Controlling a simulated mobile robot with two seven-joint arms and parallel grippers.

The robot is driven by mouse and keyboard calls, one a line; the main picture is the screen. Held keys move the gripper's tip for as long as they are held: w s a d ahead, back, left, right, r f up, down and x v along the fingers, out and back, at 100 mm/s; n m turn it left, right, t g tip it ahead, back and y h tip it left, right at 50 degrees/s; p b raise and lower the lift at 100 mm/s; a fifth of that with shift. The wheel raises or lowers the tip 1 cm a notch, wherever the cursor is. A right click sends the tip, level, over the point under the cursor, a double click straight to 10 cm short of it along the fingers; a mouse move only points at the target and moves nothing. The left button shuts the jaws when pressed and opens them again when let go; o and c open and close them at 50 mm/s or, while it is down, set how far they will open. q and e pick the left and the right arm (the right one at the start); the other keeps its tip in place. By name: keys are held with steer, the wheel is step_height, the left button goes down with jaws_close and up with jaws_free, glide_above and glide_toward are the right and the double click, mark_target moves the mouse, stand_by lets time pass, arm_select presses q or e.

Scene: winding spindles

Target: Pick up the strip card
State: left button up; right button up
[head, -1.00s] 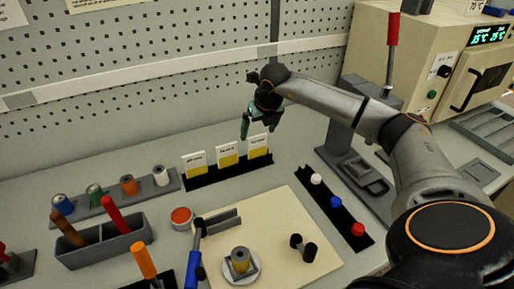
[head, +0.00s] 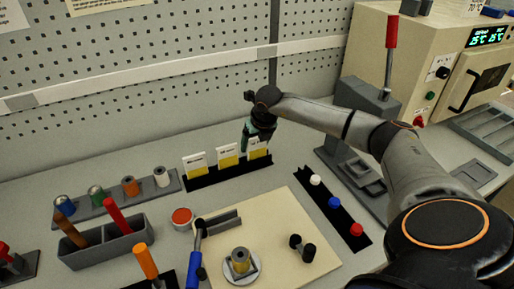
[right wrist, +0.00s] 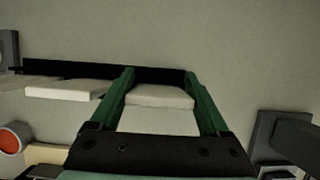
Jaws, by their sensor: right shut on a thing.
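Three white and yellow cards stand in a black rack (head: 215,178) at the back of the bench: a left card (head: 195,164), a middle card (head: 228,156) and a right card (head: 259,153). Their labels are too small to read, so I cannot tell which is the strip card. My right gripper (head: 257,141) has come down over the right card and is shut on it. In the right wrist view, the green fingers (right wrist: 160,88) lie on both sides of that card (right wrist: 160,97). The card is still at the rack. My left gripper is not in view.
A row of coloured spools (head: 129,186) and a grey bin with handled tools (head: 110,243) stand left. A cream board (head: 285,235) lies in front. A black strip with coloured knobs (head: 335,202) and a red-handled press (head: 390,60) are right.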

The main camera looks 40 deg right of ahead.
steer(key=c, duration=0.6)
steer(key=shift+r, duration=0.2)
